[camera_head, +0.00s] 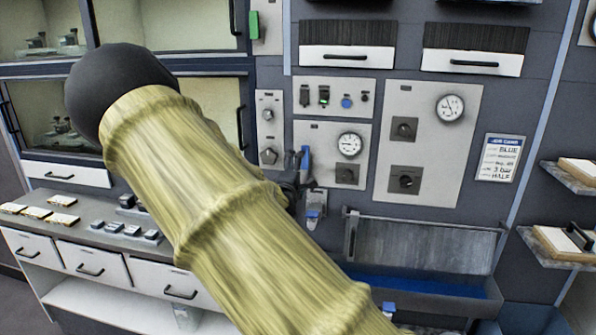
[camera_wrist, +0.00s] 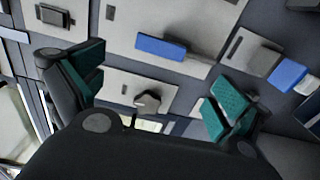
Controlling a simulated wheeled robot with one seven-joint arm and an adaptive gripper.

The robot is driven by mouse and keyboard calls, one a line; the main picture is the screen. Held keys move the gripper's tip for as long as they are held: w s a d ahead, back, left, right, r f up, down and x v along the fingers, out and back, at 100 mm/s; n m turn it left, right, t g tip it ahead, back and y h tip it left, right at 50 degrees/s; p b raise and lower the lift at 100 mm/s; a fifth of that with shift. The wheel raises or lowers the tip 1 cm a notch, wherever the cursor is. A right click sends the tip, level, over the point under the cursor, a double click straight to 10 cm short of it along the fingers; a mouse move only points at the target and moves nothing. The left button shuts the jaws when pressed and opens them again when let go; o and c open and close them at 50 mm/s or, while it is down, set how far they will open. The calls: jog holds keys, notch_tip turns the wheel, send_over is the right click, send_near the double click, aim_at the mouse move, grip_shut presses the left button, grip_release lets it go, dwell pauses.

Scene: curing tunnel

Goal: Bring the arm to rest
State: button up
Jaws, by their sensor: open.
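My arm (camera_head: 220,200) crosses the head view in a yellow-green sleeve, from the bottom right up to a black rounded joint at upper left. My gripper (camera_wrist: 158,88) shows in the wrist view with its two teal-padded fingers spread wide and nothing between the pads. Beyond the fingers is a grey panel with a knob (camera_wrist: 147,101) and a blue handle (camera_wrist: 160,48). In the head view the arm hides part of the wall, and I cannot clearly make out the gripper there.
Control panels with gauges (camera_head: 450,108) and switches fill the wall. A blue-lined trough (camera_head: 425,284) is at lower right, with shelves (camera_head: 560,246) beyond. A bench (camera_head: 100,236) with small blocks and drawers is at left. A job card (camera_head: 499,158) hangs at right.

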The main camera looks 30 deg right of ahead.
dwell(0.4)
jog(key=s+a+f+m+g+y, duration=0.1)
jog(key=s+a+f+g+y, duration=0.15)
jog(key=s+f, duration=0.75)
jog(key=s+a+f+m+g+y+b, duration=0.1)
jog(key=s+a+f+g+y, duration=0.2)
jog(key=f, duration=1.3)
jog(key=s+a+f+m+g+y, duration=0.1)
jog(key=s+a+f, duration=0.3)
jog(key=s+f, duration=0.55)
jog(key=s+a+f+m+g+y, duration=0.2)
jog(key=s+a+f, duration=0.3)
jog(key=s, duration=0.4)
jog(key=s+a+f+m+g+y+b, duration=0.1)
jog(key=s+a+f+m+g+y, duration=0.1)
jog(key=s+a+f, duration=0.4)
jog(key=s+a+f+m+g+y, duration=0.2)
jog(key=s+a+f, duration=0.4)
jog(key=s, duration=0.8)
jog(key=a, duration=0.3)
jog(key=shift+a+f+y+b, duration=0.15)
jog(key=shift+f+y+b, duration=0.1)
jog(key=shift+y+b, duration=0.15)
